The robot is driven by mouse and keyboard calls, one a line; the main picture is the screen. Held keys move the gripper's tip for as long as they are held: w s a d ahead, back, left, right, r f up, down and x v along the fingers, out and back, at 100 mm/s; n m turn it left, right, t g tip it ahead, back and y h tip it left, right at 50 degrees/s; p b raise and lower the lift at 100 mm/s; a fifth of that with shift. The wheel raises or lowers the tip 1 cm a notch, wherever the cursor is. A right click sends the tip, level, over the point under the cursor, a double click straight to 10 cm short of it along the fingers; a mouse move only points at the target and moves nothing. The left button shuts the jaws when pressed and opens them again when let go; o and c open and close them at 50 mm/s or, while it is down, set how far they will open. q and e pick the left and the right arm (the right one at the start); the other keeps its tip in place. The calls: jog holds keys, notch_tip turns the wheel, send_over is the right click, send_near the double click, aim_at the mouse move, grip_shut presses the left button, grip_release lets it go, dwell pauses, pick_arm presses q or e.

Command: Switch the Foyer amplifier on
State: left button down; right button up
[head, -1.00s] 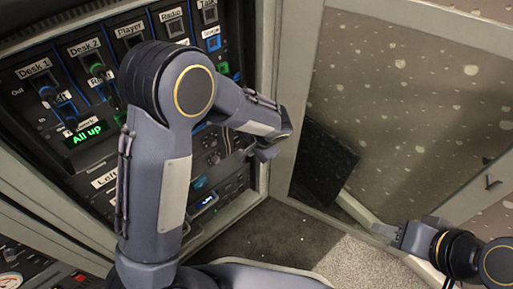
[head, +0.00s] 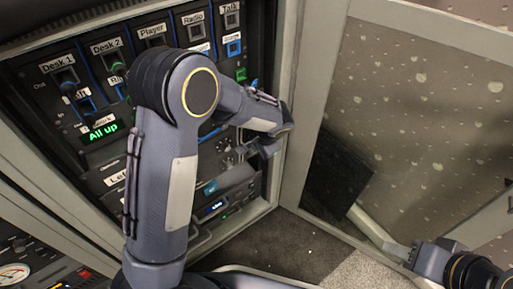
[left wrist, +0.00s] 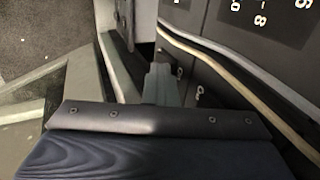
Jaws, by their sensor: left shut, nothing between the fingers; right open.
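A dark equipment rack (head: 262,60) stands open on the left of the head view. No label reading Foyer can be made out, so I cannot tell which unit is the Foyer amplifier. Lower units, one with a lit blue display (head: 213,208), show partly behind my left arm. A panel label starting "Le" (head: 115,179) is cut off by that arm. My left gripper (head: 270,148) is shut and empty by the rack's right side; contact is unclear. In the left wrist view its fingers (left wrist: 161,82) are beside dark panels with white markings. My right gripper (head: 392,247) is open at lower right.
A fader panel with labels such as Desk 1 (head: 63,61) and a green "All up" display (head: 103,132) fills the upper rack. A speckled door (head: 420,110) stands open to the right. A gauge unit (head: 14,274) is at lower left. Dark floor (head: 270,244) lies below.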

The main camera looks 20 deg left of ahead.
pick_arm(q)
jog(key=shift+r, duration=0.1)
jog(key=shift+w+a+r+p, duration=0.1)
jog(key=shift+r+p, duration=0.5)
jog(key=shift+r, duration=0.15)
pick_arm(e)
jog(key=shift+r, duration=0.6)
